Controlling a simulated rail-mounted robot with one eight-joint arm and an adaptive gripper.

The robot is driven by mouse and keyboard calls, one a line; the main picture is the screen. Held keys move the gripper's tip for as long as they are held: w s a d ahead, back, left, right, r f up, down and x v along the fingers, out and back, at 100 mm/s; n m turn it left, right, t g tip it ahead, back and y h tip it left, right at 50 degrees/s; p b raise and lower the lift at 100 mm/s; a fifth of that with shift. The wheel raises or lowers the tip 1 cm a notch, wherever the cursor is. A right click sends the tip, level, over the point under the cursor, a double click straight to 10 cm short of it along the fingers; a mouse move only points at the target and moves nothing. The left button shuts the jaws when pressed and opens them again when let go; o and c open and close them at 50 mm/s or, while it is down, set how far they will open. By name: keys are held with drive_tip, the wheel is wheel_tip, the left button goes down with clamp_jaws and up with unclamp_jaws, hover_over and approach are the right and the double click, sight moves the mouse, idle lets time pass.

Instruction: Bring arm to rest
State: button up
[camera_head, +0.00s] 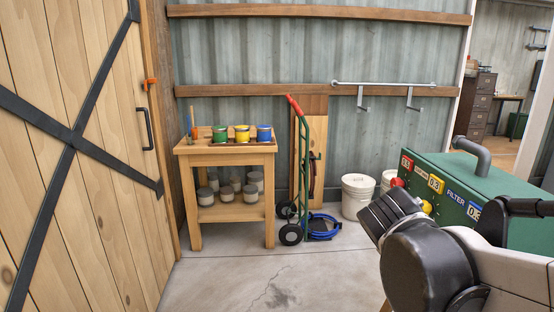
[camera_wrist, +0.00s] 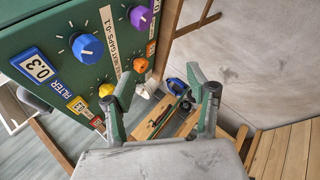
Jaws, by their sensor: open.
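My arm (camera_head: 430,262) shows as white and dark links at the lower right of the head view, in front of a green control box (camera_head: 478,178). In that view I cannot make out the fingertips. In the wrist view my gripper (camera_wrist: 161,82) has its two grey-green fingers apart, with nothing held between them. The green box's knob panel (camera_wrist: 75,75) is on the left of the wrist view, close to the left finger. I cannot tell whether they touch.
A wooden bench (camera_head: 228,160) with green, yellow and blue pots stands at the back wall. A hand truck (camera_head: 302,170) and a white bucket (camera_head: 356,198) are beside it. A wooden door (camera_head: 80,130) is on the left. The concrete floor (camera_head: 250,280) in the middle is clear.

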drive_tip(key=s+a+f+m+t+y, duration=0.1)
drive_tip(key=s+a+f+m+y, duration=0.1)
drive_tip(key=s+a+m+y, duration=0.4)
drive_tip(key=shift+s+a+f+t, duration=0.35)
drive_tip(key=shift+s+a, duration=0.55)
drive_tip(key=shift+s, duration=1.8)
